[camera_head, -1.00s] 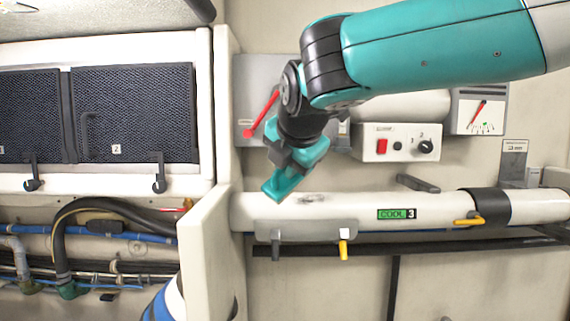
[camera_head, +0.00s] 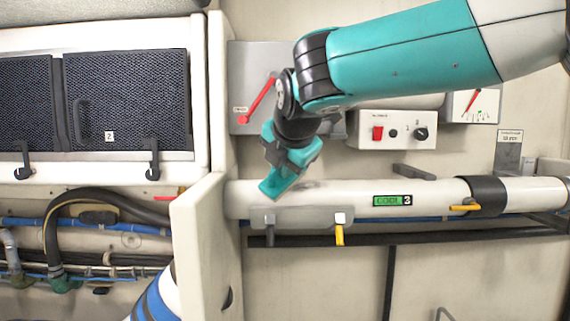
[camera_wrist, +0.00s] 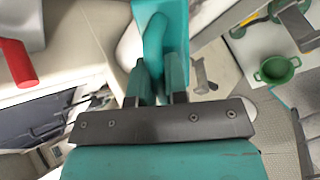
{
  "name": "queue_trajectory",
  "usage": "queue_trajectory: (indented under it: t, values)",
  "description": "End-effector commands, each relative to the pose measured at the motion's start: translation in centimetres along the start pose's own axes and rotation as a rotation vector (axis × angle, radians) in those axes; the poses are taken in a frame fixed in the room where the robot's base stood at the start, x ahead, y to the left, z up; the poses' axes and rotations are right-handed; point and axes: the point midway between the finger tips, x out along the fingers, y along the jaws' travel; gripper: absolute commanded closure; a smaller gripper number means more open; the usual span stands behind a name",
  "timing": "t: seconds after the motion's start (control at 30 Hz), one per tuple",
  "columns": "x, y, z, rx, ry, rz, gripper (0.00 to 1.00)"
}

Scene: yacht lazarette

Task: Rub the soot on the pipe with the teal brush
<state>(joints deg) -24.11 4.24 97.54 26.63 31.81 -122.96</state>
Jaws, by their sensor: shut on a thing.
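A white pipe (camera_head: 345,196) with a green COOL 3 label (camera_head: 393,201) runs across the wall in the head view. A faint dark soot smudge (camera_head: 309,184) lies on its upper side, just right of the brush. My gripper (camera_head: 288,158) is shut on the teal brush (camera_head: 279,184), which is tilted with its lower end in front of the pipe. I cannot tell whether it touches the pipe. In the wrist view the fingers (camera_wrist: 157,85) grip the handle of the brush (camera_wrist: 172,22), and its broad plate reaches the top edge. The soot is not discernible there.
A pale upright panel (camera_head: 198,245) stands at the pipe's left end. A red lever (camera_head: 258,100) and a switch box (camera_head: 397,130) are on the wall above.

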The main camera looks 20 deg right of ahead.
Motion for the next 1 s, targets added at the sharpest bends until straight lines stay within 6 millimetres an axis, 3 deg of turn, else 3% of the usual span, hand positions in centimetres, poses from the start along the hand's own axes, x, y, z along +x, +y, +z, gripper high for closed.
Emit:
queue_trajectory:
  t: [1.0]
  values:
    - [1.8, -0.3, 0.0, 0.000, -0.001, 0.001, 1.00]
